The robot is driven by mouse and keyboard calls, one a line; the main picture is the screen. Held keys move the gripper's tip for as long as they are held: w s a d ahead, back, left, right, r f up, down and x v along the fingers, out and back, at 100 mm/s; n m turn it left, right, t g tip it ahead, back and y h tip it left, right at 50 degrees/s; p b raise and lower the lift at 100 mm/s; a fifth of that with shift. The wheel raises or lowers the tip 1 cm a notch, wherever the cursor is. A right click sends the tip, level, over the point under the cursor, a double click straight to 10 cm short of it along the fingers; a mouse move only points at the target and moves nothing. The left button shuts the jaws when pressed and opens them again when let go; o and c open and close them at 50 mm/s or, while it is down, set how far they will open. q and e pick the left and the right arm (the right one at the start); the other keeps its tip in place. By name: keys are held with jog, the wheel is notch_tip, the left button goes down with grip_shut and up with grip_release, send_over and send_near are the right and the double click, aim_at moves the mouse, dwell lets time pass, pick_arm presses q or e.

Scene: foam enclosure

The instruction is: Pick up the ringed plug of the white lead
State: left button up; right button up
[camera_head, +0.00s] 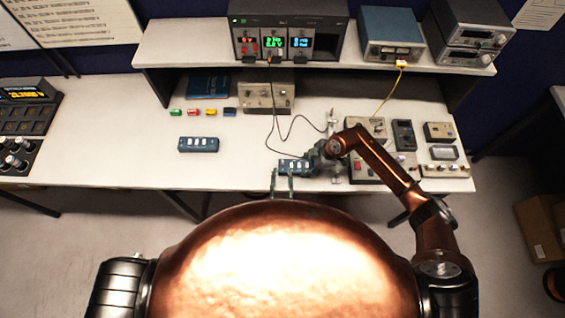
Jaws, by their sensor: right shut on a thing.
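My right gripper (312,162), on the copper arm from the right, is shut at the right end of a blue block (290,166) with white-marked top. The block seems to be what it grips; the contact is too small to see clearly. Two slim, parallel, upright fingers of my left gripper (283,184) stand just in front of this block, apart and with nothing visible between them. The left arm behind them is hidden by my body. I cannot make out the white lead or its ringed plug.
A similar blue block (198,145) lies to the left, below several small coloured blocks (193,112). A dark lead (272,115) loops down from the power supply (287,38). Instrument boxes (405,135) crowd the right side.

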aim_at(283, 163)
pick_arm(q)
jog(key=w, duration=0.3)
jog(key=w+f, duration=0.1)
jog(key=w, duration=0.2)
jog(key=shift+w+f, duration=0.2)
jog(key=shift+c, duration=0.7)
grip_shut()
